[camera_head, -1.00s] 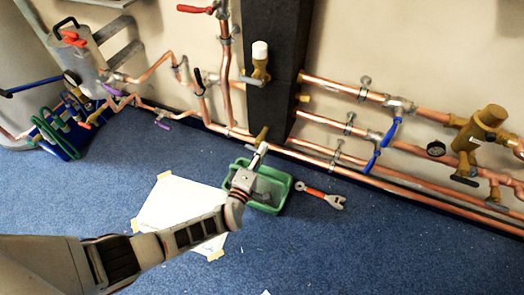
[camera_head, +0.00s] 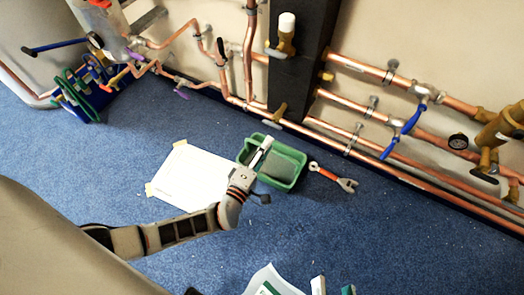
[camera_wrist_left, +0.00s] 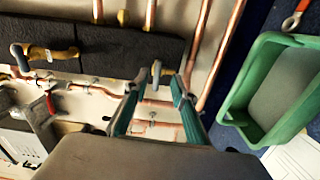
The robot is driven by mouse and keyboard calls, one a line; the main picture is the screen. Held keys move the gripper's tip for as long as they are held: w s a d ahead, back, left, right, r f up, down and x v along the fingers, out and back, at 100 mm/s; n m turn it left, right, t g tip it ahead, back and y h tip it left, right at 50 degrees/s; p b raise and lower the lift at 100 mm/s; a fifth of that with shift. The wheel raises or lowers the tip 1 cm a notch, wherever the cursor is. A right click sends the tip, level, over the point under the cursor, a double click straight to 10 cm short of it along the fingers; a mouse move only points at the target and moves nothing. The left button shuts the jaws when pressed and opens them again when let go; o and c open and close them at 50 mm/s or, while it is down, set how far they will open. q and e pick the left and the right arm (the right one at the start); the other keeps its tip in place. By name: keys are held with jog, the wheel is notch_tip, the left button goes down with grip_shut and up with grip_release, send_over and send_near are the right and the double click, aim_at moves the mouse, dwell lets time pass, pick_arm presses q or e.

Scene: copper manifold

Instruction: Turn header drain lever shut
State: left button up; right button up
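A small brass drain valve (camera_head: 281,108) sits low at the foot of the black column, above the green tray (camera_head: 243,156). In the left wrist view its lever (camera_wrist_left: 157,72) shows beyond and roughly between my fingertips. My left gripper (camera_head: 265,146) is over the tray, apart from the valve; its two teal-padded fingers are spread and empty in the left wrist view (camera_wrist_left: 157,92). At the bottom edge, two narrow tips that look like my right gripper (camera_head: 333,287) stand apart with nothing visible between them; the rest is cut off.
Copper pipes (camera_head: 440,164) run along the wall, with blue levers (camera_head: 391,146) at right. An orange-handled wrench (camera_head: 333,177) and a white sheet (camera_head: 190,175) lie on the blue carpet. The carpet right of the tray is mostly clear.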

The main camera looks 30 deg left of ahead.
pick_arm(q)
jog(key=shift+s, duration=1.55)
jog(key=shift+a+r, duration=0.1)
